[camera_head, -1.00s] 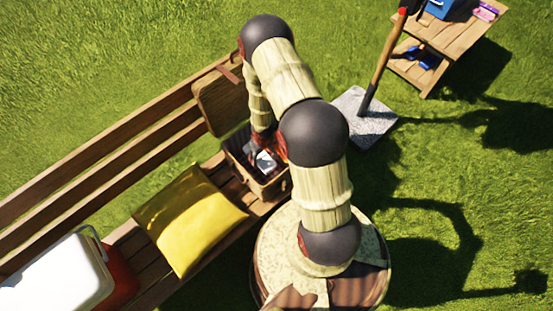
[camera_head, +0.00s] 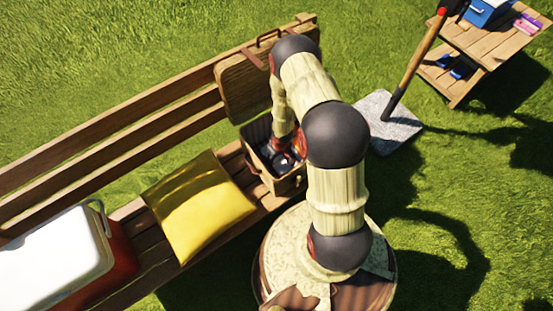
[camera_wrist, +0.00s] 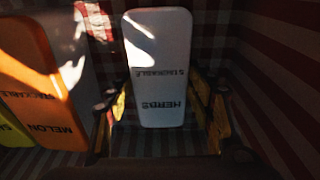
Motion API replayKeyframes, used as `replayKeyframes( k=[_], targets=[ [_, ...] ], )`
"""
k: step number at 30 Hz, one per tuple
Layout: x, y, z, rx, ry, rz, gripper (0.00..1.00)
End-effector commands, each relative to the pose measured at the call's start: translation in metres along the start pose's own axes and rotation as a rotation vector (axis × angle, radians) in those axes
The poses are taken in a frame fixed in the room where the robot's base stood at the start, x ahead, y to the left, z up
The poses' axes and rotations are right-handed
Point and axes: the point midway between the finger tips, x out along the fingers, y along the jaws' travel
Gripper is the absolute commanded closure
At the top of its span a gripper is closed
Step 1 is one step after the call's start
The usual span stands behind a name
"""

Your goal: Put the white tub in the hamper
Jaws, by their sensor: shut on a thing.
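The hamper (camera_head: 293,187) is an open wicker basket on the bench, its lid raised against the backrest. My gripper (camera_wrist: 165,112) is inside it, fingers on both sides of the white tub (camera_wrist: 155,55). The tub is marked "HERBS" and "STACKABLE", and my gripper is shut on it. The hamper's striped and checked lining surrounds the tub in the wrist view. An orange tub (camera_wrist: 35,75) marked "MELON" stands to the left, apart from the white one. I cannot tell whether the white tub touches the hamper floor. In the head view my arm partly hides the opening.
A yellow cushion (camera_head: 198,207) lies on the bench (camera_head: 130,212) left of the hamper, with a white-lidded red cooler (camera_head: 55,255) further left.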

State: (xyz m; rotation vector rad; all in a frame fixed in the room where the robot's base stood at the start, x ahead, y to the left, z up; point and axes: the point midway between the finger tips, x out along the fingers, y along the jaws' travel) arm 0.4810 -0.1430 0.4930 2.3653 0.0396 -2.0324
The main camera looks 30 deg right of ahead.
Motion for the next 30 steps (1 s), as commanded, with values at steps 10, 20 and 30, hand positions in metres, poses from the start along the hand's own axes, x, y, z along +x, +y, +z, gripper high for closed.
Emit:
replayKeyframes(
  k=[10,20,30],
  targets=[
    [0.003,0.000,0.001,0.000,-0.001,0.000,0.41],
    [0.003,0.000,0.001,0.000,-0.001,0.000,0.29],
    [-0.012,0.000,0.001,0.000,-0.001,0.000,0.29]
  ],
)
